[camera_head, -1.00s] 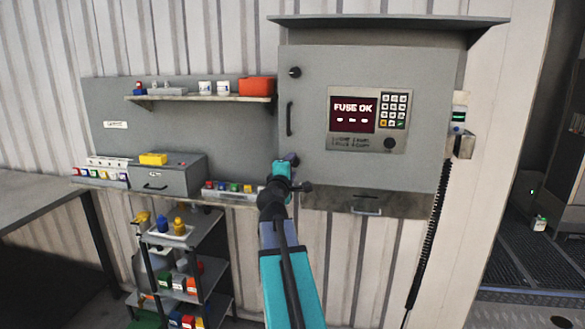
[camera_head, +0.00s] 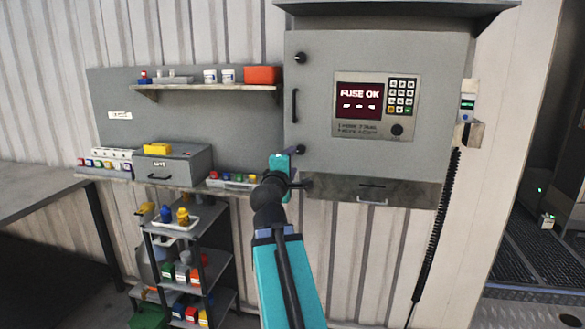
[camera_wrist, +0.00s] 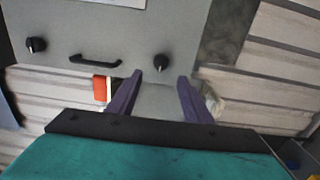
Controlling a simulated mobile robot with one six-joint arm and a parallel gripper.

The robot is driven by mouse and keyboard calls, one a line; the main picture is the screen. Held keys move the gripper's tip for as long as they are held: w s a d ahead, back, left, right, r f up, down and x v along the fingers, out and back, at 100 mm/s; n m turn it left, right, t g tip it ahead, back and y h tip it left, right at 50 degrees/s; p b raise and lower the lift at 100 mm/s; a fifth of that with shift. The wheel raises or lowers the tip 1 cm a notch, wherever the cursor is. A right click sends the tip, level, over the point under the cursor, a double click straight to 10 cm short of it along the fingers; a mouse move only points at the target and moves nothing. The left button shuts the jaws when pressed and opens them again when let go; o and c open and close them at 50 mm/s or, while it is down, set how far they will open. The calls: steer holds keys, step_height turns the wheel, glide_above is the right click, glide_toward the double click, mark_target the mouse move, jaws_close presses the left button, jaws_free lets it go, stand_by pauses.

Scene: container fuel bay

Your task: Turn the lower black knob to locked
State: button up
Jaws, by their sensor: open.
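The grey cabinet door (camera_head: 320,120) carries two black knobs along its left edge, with a black handle (camera_head: 294,105) between them. The upper knob (camera_head: 301,57) is near the top corner and also shows in the wrist view (camera_wrist: 36,45). The lower knob (camera_head: 300,149) is near the bottom corner. In the wrist view the lower knob (camera_wrist: 160,62) appears just beyond the gap between my fingertips, not clasped. My gripper (camera_wrist: 160,78) is open and empty, with purple fingers either side. In the head view my gripper (camera_head: 284,160) is at the lower-left of that knob.
The door's panel has a screen (camera_head: 360,98) reading "FUSE OK", a keypad (camera_head: 402,95) and a round black button or dial (camera_head: 397,129). Left stand a shelf with an orange box (camera_head: 262,75), a grey box (camera_head: 175,165) and a rack (camera_head: 185,222). A dark ledge lies below the door.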

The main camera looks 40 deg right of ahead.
steer(key=shift+b+v, duration=1.95)
steer(key=shift+b, duration=1.3)
steer(key=shift+a, duration=0.15)
